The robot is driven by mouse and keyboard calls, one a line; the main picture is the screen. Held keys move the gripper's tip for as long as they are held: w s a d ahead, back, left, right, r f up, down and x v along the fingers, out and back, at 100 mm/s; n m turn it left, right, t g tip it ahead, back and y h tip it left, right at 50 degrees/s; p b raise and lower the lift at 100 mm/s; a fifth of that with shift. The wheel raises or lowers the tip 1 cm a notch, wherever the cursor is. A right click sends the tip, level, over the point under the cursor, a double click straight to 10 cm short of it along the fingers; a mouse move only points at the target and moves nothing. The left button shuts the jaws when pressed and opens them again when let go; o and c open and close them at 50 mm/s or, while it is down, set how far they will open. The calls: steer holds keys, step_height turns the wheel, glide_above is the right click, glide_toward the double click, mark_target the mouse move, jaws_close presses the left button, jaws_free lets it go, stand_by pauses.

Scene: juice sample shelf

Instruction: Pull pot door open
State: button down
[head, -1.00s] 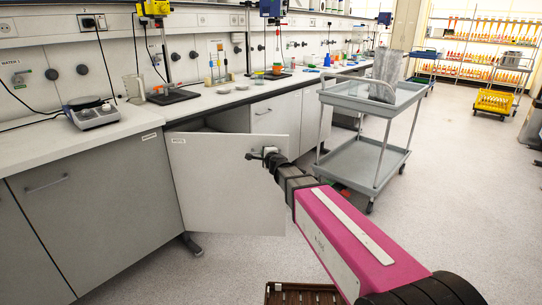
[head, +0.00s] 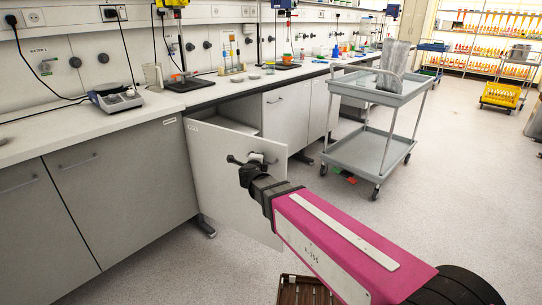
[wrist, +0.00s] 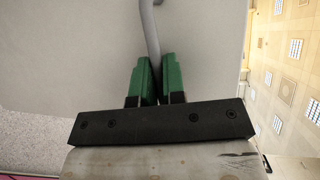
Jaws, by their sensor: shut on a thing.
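The pot door (head: 225,190) is a pale grey cabinet door under the bench, with a small label at its upper left. It stands swung out from the cabinet, hinged at its left edge, and the pale cabinet interior (head: 244,117) shows above it. My gripper (head: 252,163) is at the upper right part of the door front. In the wrist view my green fingers (wrist: 158,68) are shut on the grey bar handle (wrist: 152,30), with the door face (wrist: 60,55) behind. The handle is mostly hidden by my gripper in the head view.
A grey two-shelf trolley (head: 370,155) stands to the right of the door, with open floor between them. Closed grey cabinets (head: 110,200) are at the left. The white bench top (head: 90,130) carries lab equipment.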

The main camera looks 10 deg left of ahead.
steer(key=s+a+m+h, duration=0.2)
steer(key=s+a+h, duration=0.2)
steer(key=s+a, duration=0.3)
steer(key=s, duration=0.3)
steer(key=shift+a+m+g, duration=0.3)
steer(key=shift+m, duration=0.1)
steer(key=shift+s, duration=0.1)
